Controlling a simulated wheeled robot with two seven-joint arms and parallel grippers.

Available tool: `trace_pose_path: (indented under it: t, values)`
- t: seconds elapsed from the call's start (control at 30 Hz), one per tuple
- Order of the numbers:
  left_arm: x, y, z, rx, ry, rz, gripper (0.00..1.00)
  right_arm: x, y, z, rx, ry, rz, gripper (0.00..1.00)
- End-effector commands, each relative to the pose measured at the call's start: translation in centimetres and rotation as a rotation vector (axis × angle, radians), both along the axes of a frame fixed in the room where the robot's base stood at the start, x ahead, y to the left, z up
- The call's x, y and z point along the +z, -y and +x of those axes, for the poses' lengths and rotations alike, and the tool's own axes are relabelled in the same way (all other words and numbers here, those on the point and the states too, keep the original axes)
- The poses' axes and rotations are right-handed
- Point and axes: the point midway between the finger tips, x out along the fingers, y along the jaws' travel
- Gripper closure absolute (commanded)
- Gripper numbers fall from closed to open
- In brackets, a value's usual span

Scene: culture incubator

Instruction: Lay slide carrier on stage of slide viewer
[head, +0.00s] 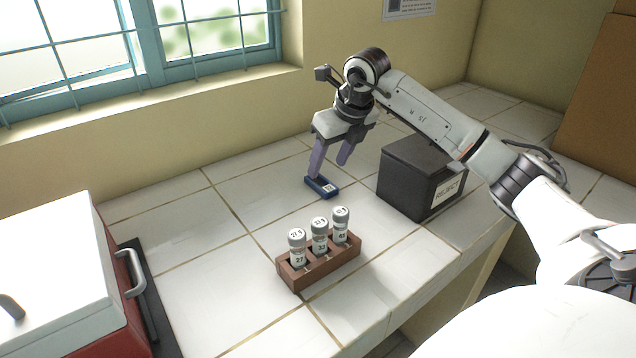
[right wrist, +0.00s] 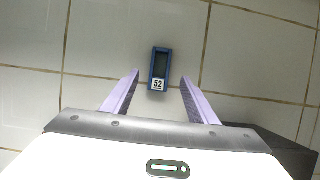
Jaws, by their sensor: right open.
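A small blue slide carrier (head: 322,187) lies flat on the white tiled counter, with a dark recessed window and a white label. In the right wrist view the carrier (right wrist: 161,64) shows the number 52 and lies ahead of and between the fingertips. My right gripper (head: 329,171) is open and empty, pointing down just above and behind the carrier. Its two purple fingers (right wrist: 160,77) stand apart on either side of the carrier's near end. No slide viewer can be made out in either view. My left gripper is not in view.
A brown rack (head: 322,270) with three numbered, capped vials stands in front of the carrier. A dark box (head: 405,182) labelled REJECT stands to its right. A white and red incubator (head: 50,265) with a metal handle is at left. The tiles left of the carrier are clear.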

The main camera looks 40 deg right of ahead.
Motion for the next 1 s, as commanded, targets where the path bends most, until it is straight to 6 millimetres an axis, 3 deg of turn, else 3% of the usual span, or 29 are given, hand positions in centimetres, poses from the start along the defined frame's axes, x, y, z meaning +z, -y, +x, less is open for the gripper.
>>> trace_pose_path:
  t: [0.43, 0.77, 1.0]
  values:
    - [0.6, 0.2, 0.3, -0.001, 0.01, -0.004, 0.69, -5.0, 0.2, 1.5, 0.0, -0.001, 0.002, 0.47]
    - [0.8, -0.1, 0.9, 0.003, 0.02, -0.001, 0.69, -5.6, 0.3, 1.8, 0.0, 0.001, 0.0, 0.47]
    - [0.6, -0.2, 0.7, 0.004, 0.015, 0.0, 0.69, -5.6, 0.2, 1.8, 0.001, 0.001, 0.0, 0.87]
